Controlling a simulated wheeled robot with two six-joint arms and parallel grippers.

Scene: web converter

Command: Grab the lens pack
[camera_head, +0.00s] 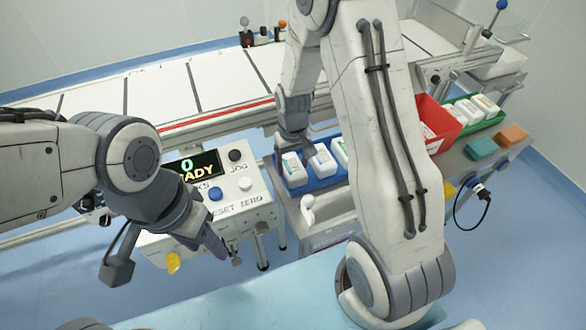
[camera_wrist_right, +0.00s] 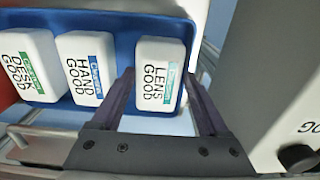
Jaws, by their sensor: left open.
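The lens pack (camera_wrist_right: 158,72) is a white rounded block with a blue-green strip and the words LENS GOOD. It stands in the blue tray (camera_wrist_right: 120,22), at the right end of the row in the right wrist view. In the head view the lens pack (camera_head: 293,172) is at the tray's left end. My right gripper (camera_wrist_right: 161,88) is open, with one dark finger on each side of the pack. Whether the fingers touch it I cannot tell. My left gripper (camera_head: 217,243) is open and empty in front of the control box, away from the tray.
The hand pack (camera_wrist_right: 86,68) and the desk pack (camera_wrist_right: 32,65) stand in the same tray. The control box (camera_head: 205,195) is left of the tray. A red bin (camera_head: 440,125) and a green tray (camera_head: 490,122) stand to the right. A conveyor runs behind.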

